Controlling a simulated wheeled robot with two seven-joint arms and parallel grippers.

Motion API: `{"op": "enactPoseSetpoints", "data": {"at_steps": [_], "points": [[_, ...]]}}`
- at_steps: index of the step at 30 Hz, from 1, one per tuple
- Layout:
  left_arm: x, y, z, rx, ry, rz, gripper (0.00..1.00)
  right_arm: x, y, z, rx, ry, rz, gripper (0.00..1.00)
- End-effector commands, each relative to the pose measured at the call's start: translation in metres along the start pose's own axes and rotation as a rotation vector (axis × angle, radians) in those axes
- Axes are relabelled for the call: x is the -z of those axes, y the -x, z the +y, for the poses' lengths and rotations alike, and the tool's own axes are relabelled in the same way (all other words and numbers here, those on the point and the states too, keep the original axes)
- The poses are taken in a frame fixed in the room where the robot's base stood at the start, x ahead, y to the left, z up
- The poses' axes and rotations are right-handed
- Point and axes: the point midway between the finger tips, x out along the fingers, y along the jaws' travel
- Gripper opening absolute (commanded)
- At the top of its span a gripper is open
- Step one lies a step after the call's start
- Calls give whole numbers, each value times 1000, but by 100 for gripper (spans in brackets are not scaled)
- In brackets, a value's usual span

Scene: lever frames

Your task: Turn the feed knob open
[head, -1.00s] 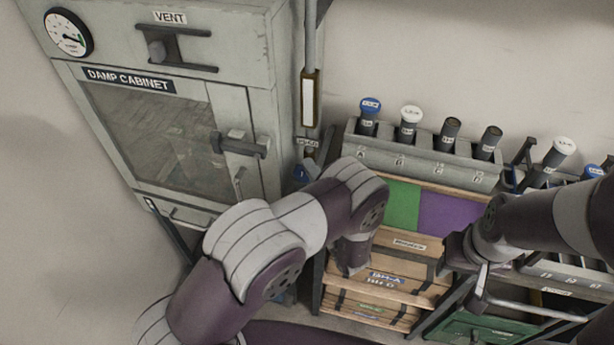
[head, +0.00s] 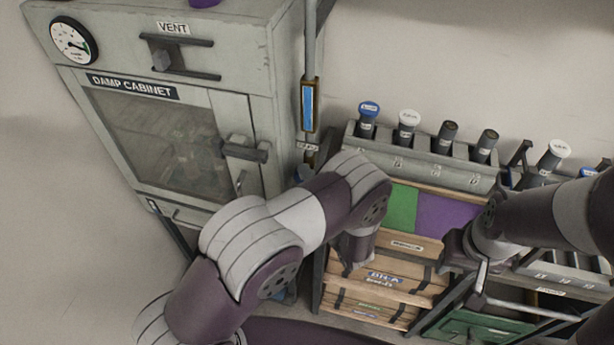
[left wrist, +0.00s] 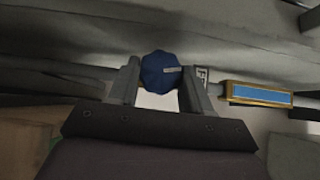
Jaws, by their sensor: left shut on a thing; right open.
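The feed knob (left wrist: 158,72) is a blue, many-sided knob in the left wrist view, with a pale mark pointing right. My left gripper (left wrist: 158,82) has one finger on each side of it and is shut on it. In the head view only a small blue piece of the knob (head: 304,172) shows, below its small label (head: 307,147); my left arm hides the gripper there. The sight glass (head: 308,104) on the pipe above is filled blue, and it also shows in the left wrist view (left wrist: 258,94). My right gripper (head: 450,258) is open, with its fingers partly hidden.
The damp cabinet (head: 228,70) with its gauge (head: 73,41) and vent slider (head: 162,60) stands left of the pipe. A rack (head: 420,167) of capped tubes and wooden drawers (head: 385,285) lie to the right. A green drawer (head: 485,325) is at the lower right.

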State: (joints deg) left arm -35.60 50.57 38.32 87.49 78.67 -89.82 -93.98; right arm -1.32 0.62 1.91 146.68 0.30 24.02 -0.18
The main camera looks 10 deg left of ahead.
Motion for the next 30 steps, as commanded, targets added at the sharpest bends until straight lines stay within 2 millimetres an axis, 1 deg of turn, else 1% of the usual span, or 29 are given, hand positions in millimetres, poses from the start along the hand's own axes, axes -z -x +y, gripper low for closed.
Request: {"op": "enactPoseSetpoints", "data": {"at_steps": [1,15,21,30], "points": [[-1,0,-6,-31,28,0,18,1,10,0,0,0,0,43],[-2,-1,-11,-341,334,-2,18,7,56,0,0,0,0,43],[-3,-2,-10,-446,439,-2,18,8,68,0,0,0,0,43],[-4,-2,-9,-545,539,-2,18,9,77,0,0,0,0,43]]}}
